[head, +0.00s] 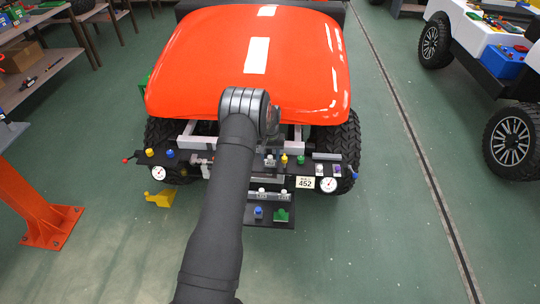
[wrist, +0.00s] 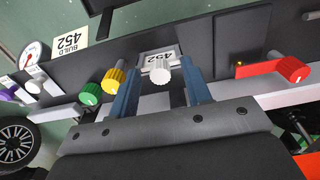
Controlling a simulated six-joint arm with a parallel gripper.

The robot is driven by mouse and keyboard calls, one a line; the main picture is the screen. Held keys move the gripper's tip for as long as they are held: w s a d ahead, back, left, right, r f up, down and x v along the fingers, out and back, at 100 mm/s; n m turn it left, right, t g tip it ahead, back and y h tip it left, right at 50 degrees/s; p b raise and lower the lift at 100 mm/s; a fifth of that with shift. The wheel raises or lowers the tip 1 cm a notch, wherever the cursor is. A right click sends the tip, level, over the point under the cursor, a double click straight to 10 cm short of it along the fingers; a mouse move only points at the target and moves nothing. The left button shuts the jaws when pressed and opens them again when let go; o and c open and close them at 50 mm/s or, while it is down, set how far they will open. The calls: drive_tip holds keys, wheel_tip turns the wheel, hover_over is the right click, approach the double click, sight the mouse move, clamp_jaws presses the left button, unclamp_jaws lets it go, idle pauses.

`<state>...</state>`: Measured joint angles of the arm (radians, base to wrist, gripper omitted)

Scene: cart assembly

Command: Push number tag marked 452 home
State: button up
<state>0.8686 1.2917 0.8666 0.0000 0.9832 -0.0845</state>
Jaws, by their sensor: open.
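The number tag marked 452 (wrist: 152,56) is a small white plate, upside down in the wrist view, at the dark front panel of the cart (wrist: 220,35). A round white knob (wrist: 160,73) stands in front of the tag and hides part of it. My gripper (wrist: 161,79) is open, its two blue fingers on either side of the knob. I cannot tell whether the fingers touch it, nor how deep the tag sits. In the head view, my arm hides most of the gripper at the cart front.
A BUILD 452 plate (head: 305,182) and a gauge (head: 328,185) sit on the panel. A yellow block (head: 160,198) lies on the floor.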

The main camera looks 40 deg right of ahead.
wheel_tip(320, 180, up, 17)
drive_tip(key=shift+r, duration=0.2)
drive_tip(key=shift+f, duration=0.15)
idle(0.3)
wheel_tip(320, 180, down, 17)
drive_tip(key=shift+f, duration=0.1)
idle(0.5)
wheel_tip(320, 180, up, 17)
wheel_tip(320, 180, down, 16)
drive_tip(key=shift+f, duration=0.25)
wheel_tip(320, 180, up, 8)
drive_tip(key=shift+f, duration=0.25)
idle(0.5)
